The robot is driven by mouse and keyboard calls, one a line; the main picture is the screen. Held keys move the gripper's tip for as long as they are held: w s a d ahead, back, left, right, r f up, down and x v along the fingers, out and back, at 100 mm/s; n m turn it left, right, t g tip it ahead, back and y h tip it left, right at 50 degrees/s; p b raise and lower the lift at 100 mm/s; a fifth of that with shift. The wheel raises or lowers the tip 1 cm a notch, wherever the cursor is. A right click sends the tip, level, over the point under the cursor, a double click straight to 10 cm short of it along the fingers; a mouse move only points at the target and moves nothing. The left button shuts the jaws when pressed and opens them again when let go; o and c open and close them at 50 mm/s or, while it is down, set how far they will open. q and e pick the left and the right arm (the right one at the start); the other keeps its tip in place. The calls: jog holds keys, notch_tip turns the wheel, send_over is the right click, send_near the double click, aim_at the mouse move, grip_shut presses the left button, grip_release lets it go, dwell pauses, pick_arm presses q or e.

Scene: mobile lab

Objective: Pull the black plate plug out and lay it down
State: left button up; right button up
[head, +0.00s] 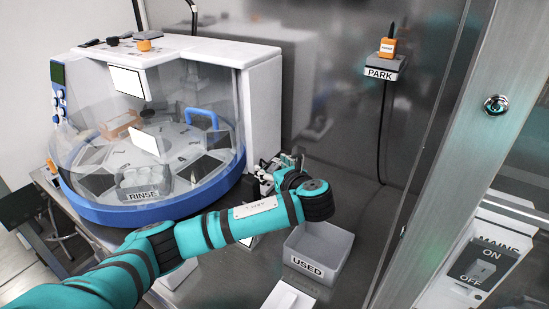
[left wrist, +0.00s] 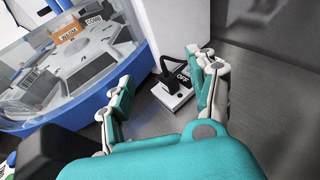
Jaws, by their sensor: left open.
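The black plug (left wrist: 168,76) stands in a small white socket block (left wrist: 172,97) marked OFF, beside the machine's white housing, with a black cord rising from it. My left gripper (left wrist: 163,78) is open and empty, one finger on each side of the plug in the left wrist view; I cannot tell whether either finger touches it. In the head view the left gripper (head: 278,168) is at the machine's right front corner, and I cannot make out the plug there. My right gripper is in neither view.
The round clear-covered machine with a blue rim (head: 190,208) fills the left. A grey bin marked USED (head: 325,268) stands right of my arm. An orange plug (head: 388,46) sits on the PARK holder (head: 385,72). A steel post (head: 470,150) and MAINS switch (head: 484,268) are at right.

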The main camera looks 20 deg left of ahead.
pick_arm(q)
jog(key=w+a+f, duration=0.2)
jog(key=a+f, duration=0.1)
jog(key=w+a+f, duration=0.1)
jog(key=f, duration=0.1)
jog(key=shift+w+a+f, duration=0.15)
jog(key=shift+w+f, duration=0.1)
jog(key=shift+w, duration=0.15)
jog(key=shift+x, duration=0.8)
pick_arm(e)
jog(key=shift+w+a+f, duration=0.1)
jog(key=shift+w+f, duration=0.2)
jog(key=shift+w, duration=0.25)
pick_arm(q)
jog(key=c, duration=0.4)
jog(key=shift+w, duration=0.1)
grip_shut()
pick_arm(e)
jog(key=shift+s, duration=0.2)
pick_arm(q)
jog(key=shift+a+r+p, duration=0.15)
jog(key=shift+r+p, duration=0.3)
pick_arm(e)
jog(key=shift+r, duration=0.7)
